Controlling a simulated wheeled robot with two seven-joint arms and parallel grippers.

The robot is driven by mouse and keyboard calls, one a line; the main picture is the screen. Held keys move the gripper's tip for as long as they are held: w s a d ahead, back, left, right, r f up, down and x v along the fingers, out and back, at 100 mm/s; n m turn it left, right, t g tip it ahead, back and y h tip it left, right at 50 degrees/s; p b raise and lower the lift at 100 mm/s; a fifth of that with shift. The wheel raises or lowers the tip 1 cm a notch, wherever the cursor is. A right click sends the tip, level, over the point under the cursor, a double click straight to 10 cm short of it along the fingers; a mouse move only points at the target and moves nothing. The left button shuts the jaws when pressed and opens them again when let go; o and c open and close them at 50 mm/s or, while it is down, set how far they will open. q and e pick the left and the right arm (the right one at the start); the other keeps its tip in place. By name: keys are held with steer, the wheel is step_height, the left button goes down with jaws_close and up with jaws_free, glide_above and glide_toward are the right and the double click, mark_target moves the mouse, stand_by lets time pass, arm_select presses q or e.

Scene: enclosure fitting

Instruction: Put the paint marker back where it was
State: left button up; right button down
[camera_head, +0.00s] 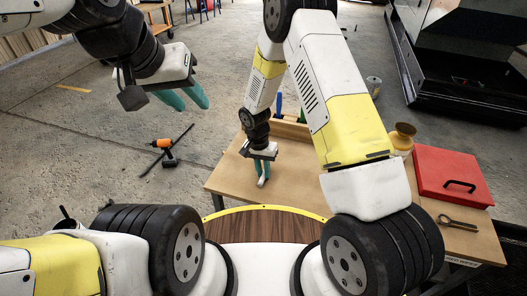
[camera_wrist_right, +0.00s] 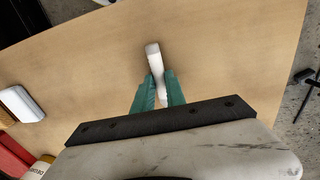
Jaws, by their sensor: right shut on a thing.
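The paint marker (camera_wrist_right: 155,58) is a white stick in the right wrist view, with its rounded end pointing away from my wrist. My right gripper (camera_head: 263,182) is over the left part of the wooden table. Its teal fingers (camera_wrist_right: 158,88) are shut on the marker, one on each side, with the far end sticking out between them. I cannot make out the marker in the head view, or whether it touches the tabletop. My left gripper (camera_head: 190,103) is open and empty, raised over the floor left of the table.
On the table (camera_head: 228,176) are a red case (camera_head: 455,170), a brass-coloured cup (camera_head: 403,137), a metal tool (camera_head: 458,222) and a wooden tray (camera_head: 292,128) with coloured handles. A white block (camera_wrist_right: 21,104) shows in the wrist view. An orange drill (camera_head: 165,149) is on the floor.

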steer(key=shift+f, duration=0.1)
steer(key=c, duration=1.4)
jaws_free()
steer(key=shift+o, duration=0.2)
step_height(320, 180, up, 22)
steer(key=d+t+y, duration=0.1)
steer(key=d, duration=0.2)
steer(key=s+d+r+n+t, duration=0.1)
steer(key=s+d+r+t, duration=0.1)
steer(key=s+r, duration=0.4)
steer(key=s+d+r+n+t+y, duration=0.1)
steer(key=s+d+r, duration=0.4)
steer(key=s+r, duration=0.2)
steer(key=s+d+r+n+t+y, duration=0.1)
steer(key=s+d+r+n+t, duration=0.1)
steer(key=s+d+r, duration=0.2)
step_height(320, 180, up, 3)
steer(key=s, duration=0.3)
steer(key=shift+d+t, duration=0.2)
steer(key=shift+t, duration=0.1)
